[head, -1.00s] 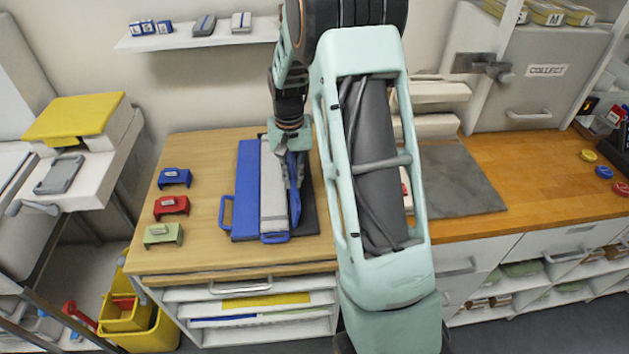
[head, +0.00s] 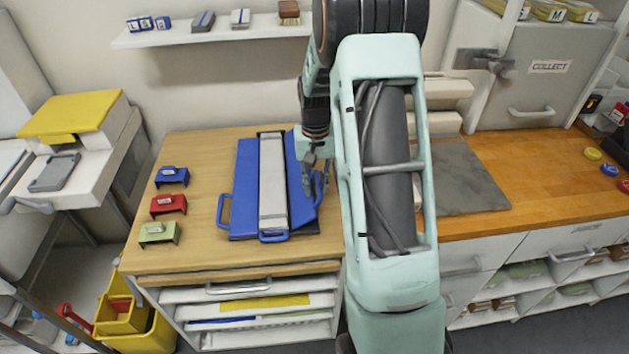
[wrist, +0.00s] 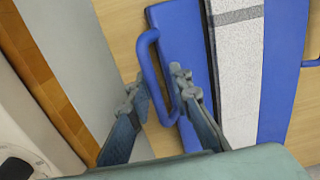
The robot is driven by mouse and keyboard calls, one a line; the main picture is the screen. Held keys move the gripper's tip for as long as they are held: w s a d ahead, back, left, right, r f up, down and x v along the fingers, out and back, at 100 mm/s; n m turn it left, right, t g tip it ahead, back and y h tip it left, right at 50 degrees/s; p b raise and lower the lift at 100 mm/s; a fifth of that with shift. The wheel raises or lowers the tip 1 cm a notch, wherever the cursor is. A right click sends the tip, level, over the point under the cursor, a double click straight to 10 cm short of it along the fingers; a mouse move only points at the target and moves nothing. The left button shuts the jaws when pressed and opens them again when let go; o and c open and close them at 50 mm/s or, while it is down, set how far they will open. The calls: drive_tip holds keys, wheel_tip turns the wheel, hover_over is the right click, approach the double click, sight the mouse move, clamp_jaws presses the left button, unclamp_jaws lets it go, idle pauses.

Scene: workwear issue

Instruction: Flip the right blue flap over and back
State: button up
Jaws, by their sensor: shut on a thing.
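The right blue flap (head: 297,168) stretches out to the right of the pale grey centre strip (head: 271,185) on the folding board; it looks tilted, though its exact angle is hard to tell. Its loop handle (wrist: 157,78) passes between the fingers of my gripper (wrist: 157,88) in the wrist view. In the head view my gripper (head: 317,176) is at the flap's right edge, shut on the handle. The left blue flap (head: 240,190) lies flat on the other side, with its own handle at its left edge. My arm hides the area just right of the gripper.
Blue, red and green clips (head: 169,205) stand in a column on the wooden table's left side. A grey mat (head: 458,175) lies on the right counter. A wall shelf (head: 205,34) with small items is behind. Bare tabletop lies in front of the board.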

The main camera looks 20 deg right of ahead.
sight(320, 210)
drive_tip(key=shift+o, duration=0.3)
drive_tip(key=shift+d+f, duration=0.45)
drive_tip(key=shift+f, duration=0.05)
drive_tip(key=shift+d+f+b, duration=0.35)
drive_tip(key=shift+f+b, duration=0.3)
drive_tip(key=shift+c, duration=0.2)
drive_tip(key=shift+d+f, duration=0.2)
drive_tip(key=shift+f, duration=0.1)
clamp_jaws()
wheel_tip(320, 210, down, 2)
drive_tip(key=shift+f+b, duration=0.1)
drive_tip(key=shift+b, duration=0.85)
drive_tip(key=shift+c, duration=0.8)
unclamp_jaws()
drive_tip(key=shift+s+a+f+b, duration=0.15)
drive_tip(key=shift+f+b, duration=0.25)
drive_tip(key=shift+f, duration=0.2)
drive_tip(key=shift+s+a+f+b, duration=0.1)
drive_tip(key=shift+a+f+b, duration=0.05)
drive_tip(key=shift+f+b, duration=0.35)
drive_tip(key=o, duration=0.4)
drive_tip(key=r+p, duration=0.3)
drive_tip(key=r, duration=0.2)
drive_tip(key=r+p, duration=0.2)
drive_tip(key=r, duration=0.1)
drive_tip(key=shift+d+p, duration=0.25)
drive_tip(key=shift+p, duration=0.05)
